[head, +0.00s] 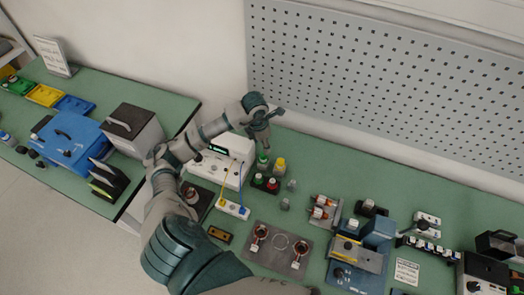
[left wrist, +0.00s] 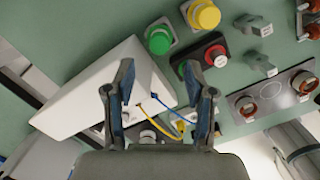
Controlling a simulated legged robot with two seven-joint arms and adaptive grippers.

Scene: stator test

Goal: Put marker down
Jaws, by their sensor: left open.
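My left gripper (head: 270,132) is above the back of the green bench, beside a white instrument box (head: 236,172). It is open, and in the left wrist view its two fingers (left wrist: 158,70) stand apart with nothing held between them. The white box (left wrist: 85,95) and its blue and yellow leads lie beyond the fingers. I cannot make out a marker for certain in either view. My right gripper is not in view.
Green (head: 263,160) and yellow (head: 280,164) capped pieces stand near the gripper, beside a dark block with red and green tops (head: 266,183). A grey plate with copper rings (head: 277,247) lies in front. A perforated wall panel (head: 390,75) rises behind.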

